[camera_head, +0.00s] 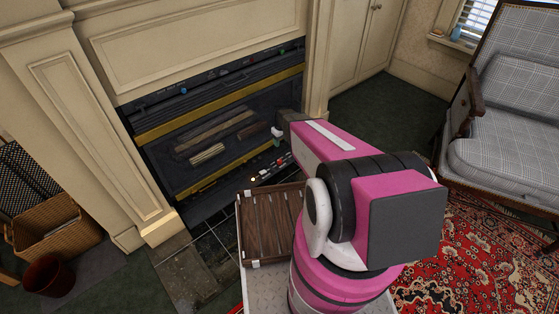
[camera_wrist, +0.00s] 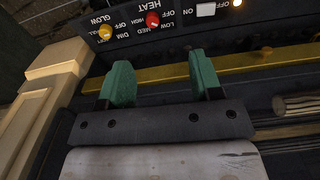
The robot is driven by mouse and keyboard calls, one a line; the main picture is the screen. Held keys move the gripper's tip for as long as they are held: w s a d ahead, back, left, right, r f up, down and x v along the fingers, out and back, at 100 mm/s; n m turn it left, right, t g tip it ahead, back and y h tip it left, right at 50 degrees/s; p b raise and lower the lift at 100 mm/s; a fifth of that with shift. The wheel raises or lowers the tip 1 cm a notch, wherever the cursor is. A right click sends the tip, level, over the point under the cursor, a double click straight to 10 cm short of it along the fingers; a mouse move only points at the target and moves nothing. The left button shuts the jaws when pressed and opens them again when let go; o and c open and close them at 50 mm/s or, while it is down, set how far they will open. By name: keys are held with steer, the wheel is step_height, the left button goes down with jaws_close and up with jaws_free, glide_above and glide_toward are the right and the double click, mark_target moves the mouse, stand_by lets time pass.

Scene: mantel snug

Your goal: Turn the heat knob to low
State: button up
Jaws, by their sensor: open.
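The red heat knob (camera_wrist: 152,19) shows in the wrist view on a black control panel (camera_wrist: 180,32) under upside-down white lettering: HEAT, OFF, LOW, MED, HIGH. I cannot tell which mark it points at. A yellow knob (camera_wrist: 105,33), labelled GLOW, is to its left. My gripper (camera_wrist: 161,75) has two green fingers, wide apart with nothing between them. The fingertips lie below the red knob in the picture, apart from it. In the head view the small control panel (camera_head: 272,167) shows at the fireplace's lower edge; my arm hides most of my gripper there.
A white switch (camera_wrist: 206,10) and a lit lamp (camera_wrist: 237,3) are right of the heat knob. A brass bar (camera_wrist: 262,65) crosses behind the fingers. A dark wooden slatted tray (camera_head: 268,228) is beside my arm. An armchair (camera_head: 510,130) stands at the right.

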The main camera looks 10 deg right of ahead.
steer(key=n, duration=0.2)
glide_above(279, 160)
step_height(279, 160, down, 11)
steer(key=f, duration=1)
steer(key=shift+s+d+f, duration=0.1)
steer(key=shift+s+f, duration=0.1)
steer(key=shift+f, duration=0.2)
steer(key=c, duration=0.9)
